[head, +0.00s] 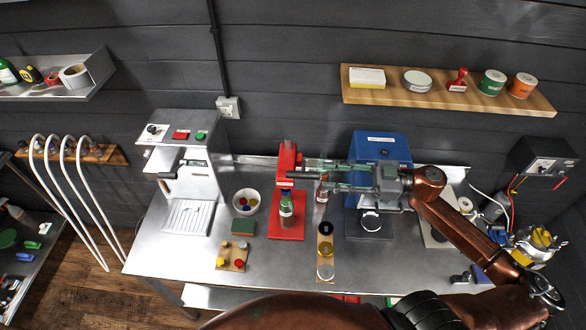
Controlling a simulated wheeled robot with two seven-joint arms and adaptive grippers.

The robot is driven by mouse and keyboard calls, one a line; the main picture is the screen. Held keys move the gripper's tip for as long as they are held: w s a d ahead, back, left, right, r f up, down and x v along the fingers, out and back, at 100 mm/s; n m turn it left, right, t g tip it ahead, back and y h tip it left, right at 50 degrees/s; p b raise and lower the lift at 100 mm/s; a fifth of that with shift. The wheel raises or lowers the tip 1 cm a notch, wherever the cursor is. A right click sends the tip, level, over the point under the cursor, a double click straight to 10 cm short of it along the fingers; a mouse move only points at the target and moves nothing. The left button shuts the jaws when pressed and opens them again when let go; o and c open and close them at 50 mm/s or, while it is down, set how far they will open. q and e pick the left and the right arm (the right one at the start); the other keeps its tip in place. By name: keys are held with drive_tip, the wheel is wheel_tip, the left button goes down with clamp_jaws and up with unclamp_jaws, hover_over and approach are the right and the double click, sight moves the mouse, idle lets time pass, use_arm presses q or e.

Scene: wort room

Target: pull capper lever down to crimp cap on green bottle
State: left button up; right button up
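The red capper (288,160) stands mid-table with its red base plate (289,231). A green bottle (286,209) with a white label stands upright on that base, under the capper head. My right gripper (322,176) comes in from the right at the height of the capper head. Its fingers are spread and point left, with their tips close to the right side of the head. Contact cannot be made out. My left gripper is out of view.
A grey filling machine (187,150) stands left, a blue machine (381,147) right. A bowl of caps (246,202), a green block (243,226) and a wooden cap board (232,256) lie left of the capper.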

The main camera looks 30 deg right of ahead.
sight(305, 174)
drive_tip(key=p+x, duration=0.1)
drive_tip(key=x, duration=0.3)
drive_tip(key=shift+w+a, duration=0.2)
drive_tip(key=shift+a, duration=0.15)
drive_tip(key=shift+p+x, duration=0.5)
drive_tip(key=shift+x, duration=0.65)
drive_tip(key=shift+w+a+f, duration=0.15)
drive_tip(key=shift+w+a, duration=0.1)
drive_tip(key=shift+w, duration=0.05)
drive_tip(key=shift+a, duration=0.2)
drive_tip(key=c, duration=0.8)
clamp_jaws()
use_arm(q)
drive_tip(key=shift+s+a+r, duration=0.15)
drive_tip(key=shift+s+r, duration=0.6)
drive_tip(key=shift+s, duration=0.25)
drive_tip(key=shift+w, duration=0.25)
